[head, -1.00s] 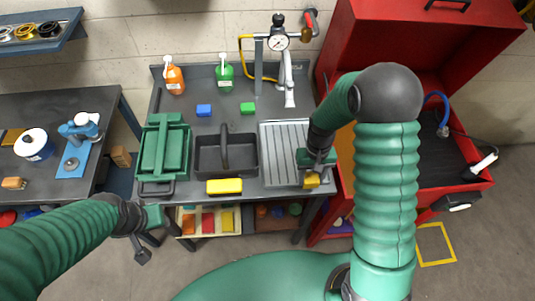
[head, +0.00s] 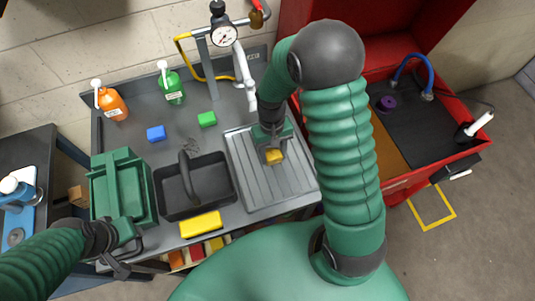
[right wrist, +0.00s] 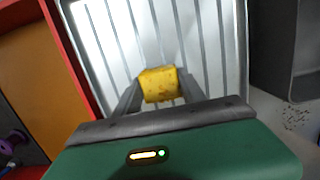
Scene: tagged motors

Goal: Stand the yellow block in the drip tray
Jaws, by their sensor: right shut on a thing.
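The yellow block (head: 275,157) is between the fingers of my right gripper (head: 273,150), which is shut on it. It also shows in the right wrist view (right wrist: 159,84), between the two fingers. The grey ribbed drip tray (head: 252,184) lies at the right of the bench, and the block is over its middle. I cannot tell whether the block touches the tray. My left gripper (head: 125,232) is at the lower left, near the front of the green toolbox; its fingers are too unclear to read.
A black caddy (head: 165,195) with a handle stands left of the tray. A larger yellow block (head: 201,224) lies at the bench's front edge. A red cabinet (head: 400,175) borders the right.

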